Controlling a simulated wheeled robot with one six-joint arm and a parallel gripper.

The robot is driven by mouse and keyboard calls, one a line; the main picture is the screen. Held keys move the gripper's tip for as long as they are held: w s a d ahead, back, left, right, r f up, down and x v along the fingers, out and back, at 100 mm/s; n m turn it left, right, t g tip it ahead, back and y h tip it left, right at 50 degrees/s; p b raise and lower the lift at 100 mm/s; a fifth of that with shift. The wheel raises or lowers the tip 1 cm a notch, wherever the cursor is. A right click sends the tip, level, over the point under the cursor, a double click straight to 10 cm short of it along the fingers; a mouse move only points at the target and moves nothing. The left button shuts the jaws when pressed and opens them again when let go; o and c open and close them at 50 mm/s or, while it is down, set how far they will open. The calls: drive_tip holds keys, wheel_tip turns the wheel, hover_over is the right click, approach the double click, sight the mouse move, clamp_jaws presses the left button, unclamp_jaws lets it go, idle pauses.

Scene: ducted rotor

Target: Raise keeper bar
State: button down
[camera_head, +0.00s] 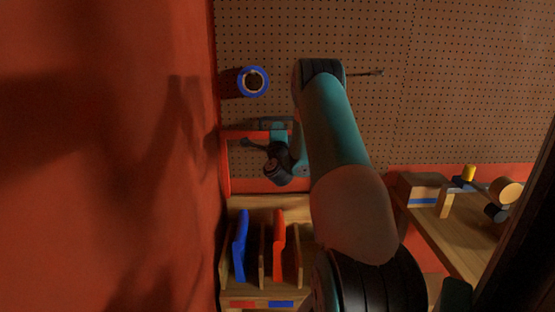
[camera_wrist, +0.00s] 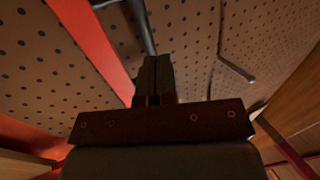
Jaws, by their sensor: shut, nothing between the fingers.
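My gripper (camera_wrist: 156,68) shows in the wrist view as two dark fingers pressed together, with nothing between them. A grey rod (camera_wrist: 144,26) runs up from just beyond the fingertips; I cannot tell whether they touch it. A broad red strip (camera_wrist: 97,48) slants across the pegboard at upper left, apart from the fingers. In the head view a red frame (camera_head: 227,165) stands in front of the pegboard, with my wrist in front of it. I cannot tell for sure which part is the keeper bar. My arm hides the frame's right side.
The pegboard (camera_head: 440,90) carries a blue ring (camera_head: 242,81) and a metal hook (camera_head: 368,73). A wooden rack (camera_head: 263,292) below holds a blue plate (camera_head: 240,248) and a red plate (camera_head: 279,248). A bench (camera_head: 455,235) with several parts stands right. A red wall (camera_head: 120,160) closes the left.

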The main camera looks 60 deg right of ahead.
drive_tip(key=s+a+f+b, duration=0.1)
drive_tip(key=s+a+b, duration=0.4)
drive_tip(key=a, duration=0.3)
drive_tip(key=shift+s+f+b, duration=0.25)
drive_tip(key=shift+b, duration=0.35)
